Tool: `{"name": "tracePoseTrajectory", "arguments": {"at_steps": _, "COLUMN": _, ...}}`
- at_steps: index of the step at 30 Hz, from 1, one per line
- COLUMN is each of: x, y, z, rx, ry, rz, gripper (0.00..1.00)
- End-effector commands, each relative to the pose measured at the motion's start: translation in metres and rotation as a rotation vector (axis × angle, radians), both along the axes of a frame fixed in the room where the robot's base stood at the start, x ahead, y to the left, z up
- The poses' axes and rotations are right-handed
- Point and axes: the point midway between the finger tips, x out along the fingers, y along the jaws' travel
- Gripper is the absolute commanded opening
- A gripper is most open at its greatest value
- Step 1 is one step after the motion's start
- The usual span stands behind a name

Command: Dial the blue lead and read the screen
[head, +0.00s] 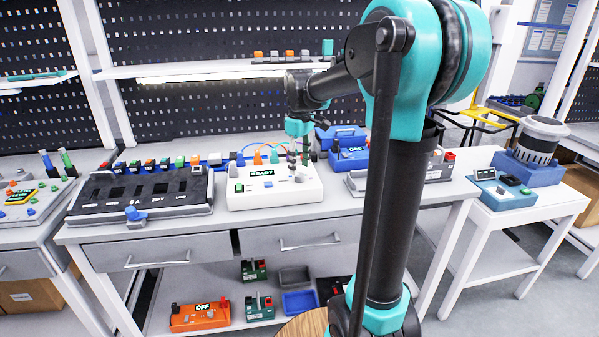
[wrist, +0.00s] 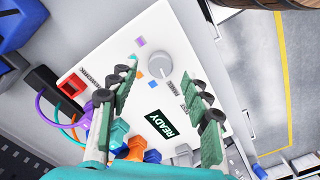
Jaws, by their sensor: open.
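The white tester box (head: 290,197) stands on the bench, and its dark screen (head: 261,172) reads READY in green. The screen also shows in the wrist view (wrist: 168,122). A round grey dial (wrist: 155,90) sits on the box top, with small purple, orange and blue marks (wrist: 155,87) near it. Coloured leads, one of them orange (wrist: 72,131), arch from orange and blue plugs (wrist: 119,131) along one edge. My gripper (wrist: 161,77) is open above the box, with the dial between and beyond its fingertips. No contact is visible. In the head view, my gripper (head: 302,157) partly covers the box's right side.
A black panel unit (head: 145,193) with a blue knob stands left of the box. A blue case (head: 350,158) and a grey unit (head: 437,172) are behind and right. A red switch (wrist: 72,86) is on the box. Shelves rise behind; parts lie below the bench.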

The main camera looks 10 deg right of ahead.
Motion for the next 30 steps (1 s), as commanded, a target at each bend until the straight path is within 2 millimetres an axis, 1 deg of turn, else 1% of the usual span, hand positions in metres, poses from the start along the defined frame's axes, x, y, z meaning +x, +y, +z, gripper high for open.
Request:
{"name": "tracePoseTrajectory", "arguments": {"at_steps": 1, "x": 0.0, "y": 0.0, "z": -0.008, "rx": 0.0, "ry": 0.0, "rz": 0.0, "gripper": 0.49}}
{"name": "tracePoseTrajectory", "arguments": {"at_steps": 3, "x": 0.0, "y": 0.0, "z": -0.017, "rx": 0.0, "ry": 0.0, "rz": 0.0, "gripper": 0.49}}
{"name": "tracePoseTrajectory", "arguments": {"at_steps": 6, "x": 0.0, "y": 0.0, "z": -0.026, "rx": 0.0, "ry": 0.0, "rz": 0.0, "gripper": 0.49}}
{"name": "tracePoseTrajectory", "arguments": {"at_steps": 11, "x": 0.0, "y": 0.0, "z": -0.032, "rx": 0.0, "ry": 0.0, "rz": 0.0, "gripper": 0.49}}
{"name": "tracePoseTrajectory", "arguments": {"at_steps": 18, "x": 0.0, "y": 0.0, "z": -0.032, "rx": 0.0, "ry": 0.0, "rz": 0.0, "gripper": 0.49}}
{"name": "tracePoseTrajectory", "arguments": {"at_steps": 30, "x": 0.0, "y": 0.0, "z": -0.032, "rx": 0.0, "ry": 0.0, "rz": 0.0, "gripper": 0.0}}
